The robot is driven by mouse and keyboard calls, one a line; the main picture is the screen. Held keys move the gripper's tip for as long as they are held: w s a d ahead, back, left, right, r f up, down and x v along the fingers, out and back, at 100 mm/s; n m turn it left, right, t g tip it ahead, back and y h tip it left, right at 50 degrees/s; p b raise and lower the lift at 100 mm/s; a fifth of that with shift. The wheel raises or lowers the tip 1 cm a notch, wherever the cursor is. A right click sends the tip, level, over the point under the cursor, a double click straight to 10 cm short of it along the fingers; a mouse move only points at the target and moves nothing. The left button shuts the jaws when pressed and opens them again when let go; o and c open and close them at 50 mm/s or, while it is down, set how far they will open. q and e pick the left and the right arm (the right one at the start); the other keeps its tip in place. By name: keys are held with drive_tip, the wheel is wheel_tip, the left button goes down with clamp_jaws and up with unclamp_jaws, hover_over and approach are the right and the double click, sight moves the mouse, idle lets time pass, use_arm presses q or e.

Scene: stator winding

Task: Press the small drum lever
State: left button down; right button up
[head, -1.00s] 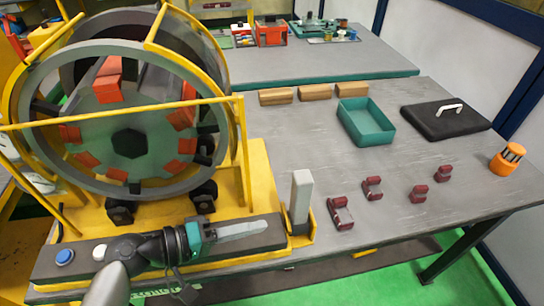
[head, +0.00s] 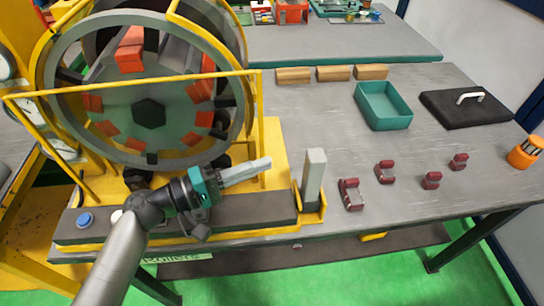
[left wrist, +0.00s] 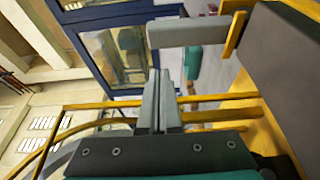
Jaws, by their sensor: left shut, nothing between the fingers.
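The small drum lever, as far as I can tell, is the grey upright block (head: 314,172) in a yellow bracket at the right end of the drum's base. It also shows in the left wrist view as a grey bar (left wrist: 188,32) above the fingertips. My left gripper (head: 266,163), with a teal body and long grey fingers, is shut and empty. It points right, to the left of the block's top, with a visible gap between them. In the left wrist view its fingers (left wrist: 159,78) lie together. My right gripper is not in view.
The large drum (head: 140,85) with orange blocks stands behind my left arm, with a yellow rail (head: 190,80) in front. A blue button (head: 85,220) is on the dark base strip (head: 250,211). A teal tray (head: 385,118), wooden blocks and several dark red parts lie on the grey table.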

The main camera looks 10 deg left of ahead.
sight(311, 184)
use_arm(q)
drive_tip(key=p+x, duration=0.1)
drive_tip(key=x, duration=0.7)
drive_tip(key=shift+w+d, duration=0.2)
drive_tip(key=shift+d, duration=0.05)
drive_tip(key=shift+d, duration=0.1)
